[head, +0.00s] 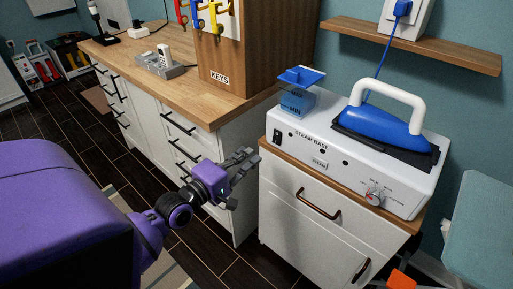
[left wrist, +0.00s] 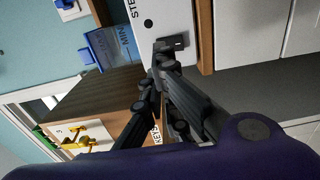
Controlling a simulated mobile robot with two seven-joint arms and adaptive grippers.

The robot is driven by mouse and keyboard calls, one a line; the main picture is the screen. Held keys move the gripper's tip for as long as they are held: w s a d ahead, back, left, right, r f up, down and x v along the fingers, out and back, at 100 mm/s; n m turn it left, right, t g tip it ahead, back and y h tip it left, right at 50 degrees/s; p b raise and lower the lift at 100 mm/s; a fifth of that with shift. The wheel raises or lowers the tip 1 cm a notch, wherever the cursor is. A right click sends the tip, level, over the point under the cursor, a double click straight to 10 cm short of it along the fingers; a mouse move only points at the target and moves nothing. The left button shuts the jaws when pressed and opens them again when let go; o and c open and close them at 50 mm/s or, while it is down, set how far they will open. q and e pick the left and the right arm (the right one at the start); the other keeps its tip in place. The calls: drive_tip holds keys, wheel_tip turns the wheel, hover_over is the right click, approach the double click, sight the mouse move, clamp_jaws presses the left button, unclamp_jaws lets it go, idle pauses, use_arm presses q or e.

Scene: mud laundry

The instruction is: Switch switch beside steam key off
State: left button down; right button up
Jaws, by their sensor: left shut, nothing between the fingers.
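The white steam base (head: 345,155) stands on a small white cabinet, with "STEAM BASE" on its front. A black rocker switch (head: 277,137) is at the left end of that front. A small key marked "STEAM" (head: 319,162) is to its right, lower down. The switch also shows in the left wrist view (left wrist: 180,42), just beyond the fingertips. I cannot tell which way it is tipped. My left gripper (head: 246,160) is shut and empty, in front of and slightly below the switch. A small gap seems to remain; contact is unclear.
A blue iron (head: 378,125) with a white handle rests on the base. A blue water tank (head: 297,100) rises at the base's left end, and a dial (head: 374,197) is on the front right. A wooden key cabinet (head: 265,45) stands on the counter (head: 140,66) at left.

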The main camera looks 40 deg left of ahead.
use_arm(q)
drive_tip(key=s, duration=0.2)
drive_tip(key=shift+s+a+r, duration=0.15)
drive_tip(key=shift+s+r, duration=0.05)
drive_tip(key=shift+s, duration=0.1)
use_arm(e)
drive_tip(key=shift+w+a+r, duration=0.1)
drive_tip(key=shift+w, duration=0.35)
drive_tip(key=shift+s, duration=0.2)
drive_tip(key=shift+s, duration=0.35)
